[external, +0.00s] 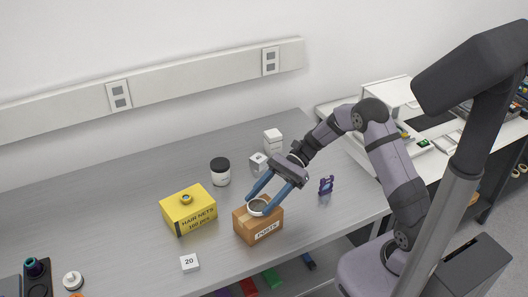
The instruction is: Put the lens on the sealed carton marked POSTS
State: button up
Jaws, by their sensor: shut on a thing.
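The sealed carton marked POSTS (262,233) is a small brown box near the front of the bench. A round piece with a pale rim and a dark greyish face, which looks like the lens (258,207), is at the carton's top. My gripper (260,203) reaches down from the upper right, its blue fingers shut on either side of the lens. I cannot tell whether the lens touches the carton's top or is held just above it.
A yellow HAIR NETS box (190,212) with a small blue-and-yellow ring (186,198) on top stands left of the carton. A dark-lidded jar (220,171), white blocks (258,162) and a purple stand (326,185) are nearby. A card marked 20 (190,263) lies in front.

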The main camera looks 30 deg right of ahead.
jog(key=shift+f, duration=0.3)
jog(key=o, duration=1.1)
jog(key=shift+f, duration=0.15)
jog(key=shift+d+r, duration=0.1)
jog(key=shift+r, duration=0.1)
jog(key=b+v, duration=0.3)
jog(key=v, duration=0.8)
jog(key=shift+d+b, duration=0.4)
jog(key=shift+r, duration=0.15)
